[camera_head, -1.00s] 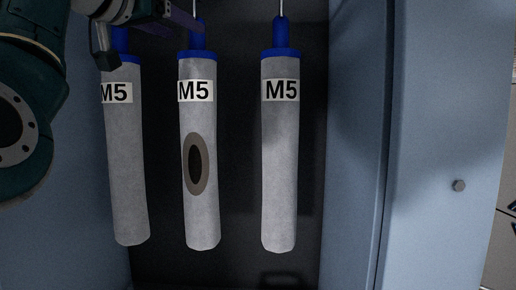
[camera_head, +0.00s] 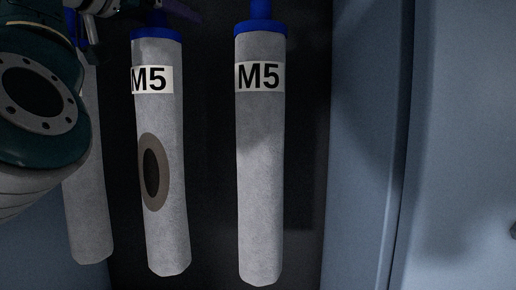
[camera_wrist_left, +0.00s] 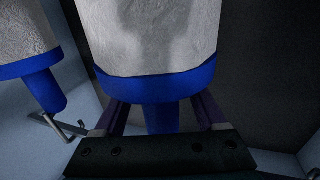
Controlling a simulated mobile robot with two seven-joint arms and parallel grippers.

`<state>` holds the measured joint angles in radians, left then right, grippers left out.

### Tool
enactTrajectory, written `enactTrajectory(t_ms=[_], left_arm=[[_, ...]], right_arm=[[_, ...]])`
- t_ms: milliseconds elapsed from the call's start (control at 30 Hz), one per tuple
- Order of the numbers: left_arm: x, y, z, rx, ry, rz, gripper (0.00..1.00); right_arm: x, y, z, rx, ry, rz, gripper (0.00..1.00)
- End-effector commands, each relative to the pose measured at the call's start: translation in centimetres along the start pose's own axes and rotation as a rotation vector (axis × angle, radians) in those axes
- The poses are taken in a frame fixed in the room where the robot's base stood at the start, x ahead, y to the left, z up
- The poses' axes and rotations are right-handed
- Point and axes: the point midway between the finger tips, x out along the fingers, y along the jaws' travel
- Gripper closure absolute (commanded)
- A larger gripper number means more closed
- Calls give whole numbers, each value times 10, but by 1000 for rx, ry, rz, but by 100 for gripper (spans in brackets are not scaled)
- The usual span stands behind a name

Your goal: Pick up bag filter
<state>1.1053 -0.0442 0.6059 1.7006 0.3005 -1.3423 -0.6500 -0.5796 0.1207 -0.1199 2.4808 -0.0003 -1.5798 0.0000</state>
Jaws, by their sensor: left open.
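Three grey bag filters with blue tops hang side by side in the head view. The middle bag filter (camera_head: 172,228) has an M5 label and a brown-rimmed dark oval patch. The right bag filter (camera_head: 260,180) has an M5 label and no visible patch. The left bag filter (camera_head: 88,215) is partly hidden by my left arm. My left gripper (camera_head: 130,14) is open at the tops of the left and middle filters. In the left wrist view its fingers stand on either side of a filter's blue neck (camera_wrist_left: 163,120). I cannot tell whether they touch it. My right gripper is out of view.
A blue-grey cabinet wall (camera_head: 365,150) stands to the right of the filters. The dark recess (camera_head: 310,200) between the right filter and this wall is free. In the left wrist view, another filter (camera_wrist_left: 28,45) hangs close on the left, near a metal hook (camera_wrist_left: 60,126).

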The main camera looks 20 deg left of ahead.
Motion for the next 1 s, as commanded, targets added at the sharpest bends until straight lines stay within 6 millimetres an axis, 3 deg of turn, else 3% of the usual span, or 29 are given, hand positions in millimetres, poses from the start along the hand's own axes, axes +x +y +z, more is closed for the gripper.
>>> enactTrajectory(t_ms=[200,833,1000], left_arm=[[0,0,0,0,0,0,28],[0,0,0,0,-1,-1,99],[0,0,0,0,-1,-1,100]], right_arm=[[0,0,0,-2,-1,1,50],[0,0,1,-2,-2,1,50],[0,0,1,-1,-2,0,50]])
